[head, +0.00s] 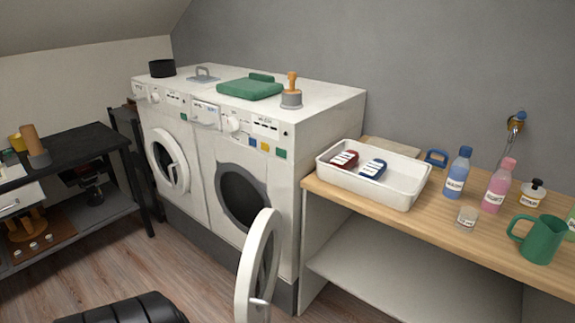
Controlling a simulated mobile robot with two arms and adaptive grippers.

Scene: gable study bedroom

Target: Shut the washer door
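Two white front-loading machines stand side by side against the grey wall. The right machine (277,174) has its round door (247,272) swung wide open toward me, with a handle low on its rim. Its dark drum opening (240,195) is exposed. The left machine (186,190) has a round door (166,160) with a pale rim that looks slightly ajar; I cannot tell for sure. The frames do not show which machine is the washer. Neither of my grippers is in view.
A wooden counter (440,208) on the right holds a white tray (376,195), bottles, a small glass and a green jug (541,240). A black shelf unit (85,150) stands at left. Wood floor (150,255) lies open before the machines.

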